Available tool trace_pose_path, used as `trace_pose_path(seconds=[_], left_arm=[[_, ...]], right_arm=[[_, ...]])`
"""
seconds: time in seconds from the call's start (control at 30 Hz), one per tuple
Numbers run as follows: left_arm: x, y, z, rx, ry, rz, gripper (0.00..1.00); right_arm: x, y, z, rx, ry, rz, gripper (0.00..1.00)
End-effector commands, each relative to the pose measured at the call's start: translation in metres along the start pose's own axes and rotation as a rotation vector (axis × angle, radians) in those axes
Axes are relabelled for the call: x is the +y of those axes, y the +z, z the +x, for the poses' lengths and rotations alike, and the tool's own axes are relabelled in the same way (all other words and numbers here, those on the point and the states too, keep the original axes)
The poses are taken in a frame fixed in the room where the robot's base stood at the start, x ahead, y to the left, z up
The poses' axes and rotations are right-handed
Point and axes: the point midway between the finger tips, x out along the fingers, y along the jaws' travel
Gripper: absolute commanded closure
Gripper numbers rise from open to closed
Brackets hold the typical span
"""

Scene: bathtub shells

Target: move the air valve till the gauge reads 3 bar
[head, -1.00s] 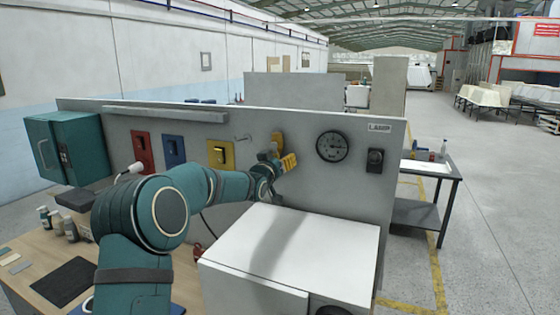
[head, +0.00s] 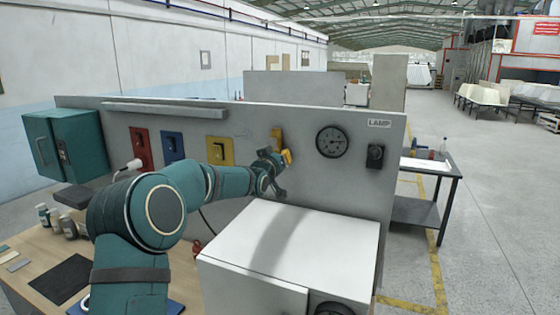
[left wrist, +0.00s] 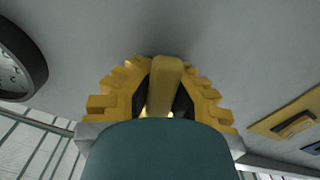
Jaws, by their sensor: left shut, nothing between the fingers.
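The air valve's yellow lever (head: 277,136) is on the grey panel, left of the gauge. The round dark gauge (head: 332,142) faces me; its needle is too small to read surely. Part of the gauge also shows at the left edge of the left wrist view (left wrist: 18,62). My left gripper (head: 285,157) is at the valve, with its yellow fingers close to the lever and partly hidden by my wrist. In the left wrist view, a yellow bar (left wrist: 165,85) shows between the stepped fingers. The left gripper is shut with nothing gripped; I cannot tell whether it touches the lever. My right gripper is not in view.
A black switch (head: 375,157) under the LAMP label is right of the gauge. Red (head: 139,148), blue (head: 173,148) and yellow (head: 220,151) plates are left of the valve. A white-topped cabinet (head: 300,240) stands below the panel.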

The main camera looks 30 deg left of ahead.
Motion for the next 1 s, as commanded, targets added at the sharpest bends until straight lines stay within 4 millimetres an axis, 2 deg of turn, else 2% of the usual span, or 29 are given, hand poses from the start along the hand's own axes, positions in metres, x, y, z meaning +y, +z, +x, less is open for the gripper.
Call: trace_pose_path(seconds=[0.2, 0.5, 1.0], left_arm=[[0.006, 0.004, 0.0, -0.001, -0.001, -0.149, 1.0], [0.014, 0.0, 0.0, -0.002, -0.001, -0.324, 1.0], [0.018, -0.003, 0.0, -0.004, -0.002, -0.406, 1.0]], right_arm=[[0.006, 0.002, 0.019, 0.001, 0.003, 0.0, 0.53], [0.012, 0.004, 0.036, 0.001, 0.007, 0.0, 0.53], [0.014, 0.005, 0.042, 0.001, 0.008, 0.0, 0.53]])
